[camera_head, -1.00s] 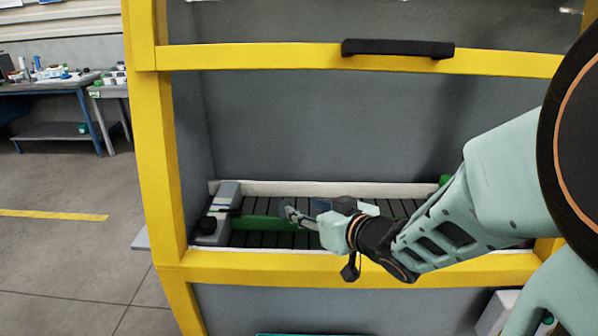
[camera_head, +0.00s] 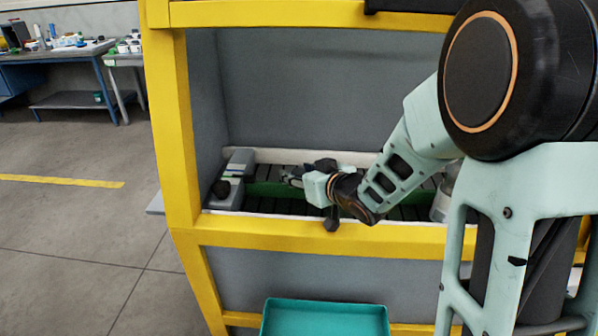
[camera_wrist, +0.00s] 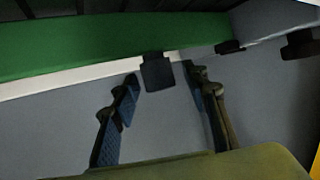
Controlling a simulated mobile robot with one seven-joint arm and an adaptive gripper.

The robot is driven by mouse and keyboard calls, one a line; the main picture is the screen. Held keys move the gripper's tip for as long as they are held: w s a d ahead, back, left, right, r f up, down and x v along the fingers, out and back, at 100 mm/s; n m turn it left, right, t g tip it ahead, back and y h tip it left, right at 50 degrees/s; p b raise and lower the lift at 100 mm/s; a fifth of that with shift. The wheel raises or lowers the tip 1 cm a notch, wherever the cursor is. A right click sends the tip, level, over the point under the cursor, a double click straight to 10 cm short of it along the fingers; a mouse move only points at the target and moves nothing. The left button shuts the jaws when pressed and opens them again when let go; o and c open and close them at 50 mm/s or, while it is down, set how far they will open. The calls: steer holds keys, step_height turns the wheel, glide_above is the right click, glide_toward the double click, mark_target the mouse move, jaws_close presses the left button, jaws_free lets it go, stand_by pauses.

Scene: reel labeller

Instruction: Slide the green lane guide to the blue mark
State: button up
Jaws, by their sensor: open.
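The green lane guide (camera_head: 262,190) is a long bar lying along the dark slatted bed inside the yellow-framed machine, partly hidden by my arm. In the wrist view the green bar (camera_wrist: 85,46) crosses the top, with a black tab (camera_wrist: 157,73) standing out from it. My gripper (camera_head: 290,175) is open beside the guide. In the wrist view its fingertips (camera_wrist: 165,78) lie on either side of the tab, with gaps and no clear contact. A small blue mark (camera_head: 233,172) seems to show on the grey block (camera_head: 230,196) at the bed's left end.
A dark knob (camera_head: 221,189) sits on the grey block. The yellow frame (camera_head: 320,233) runs along the front of the opening and up its left side. A teal tray (camera_head: 325,318) is below. A grey back wall (camera_head: 300,90) closes the opening behind.

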steer(key=shift+w, duration=0.1)
steer(key=shift+c, duration=0.7)
jaws_close()
steer(key=shift+w, duration=1.45)
steer(key=shift+o, duration=0.7)
jaws_free()
steer(key=shift+s, duration=0.15)
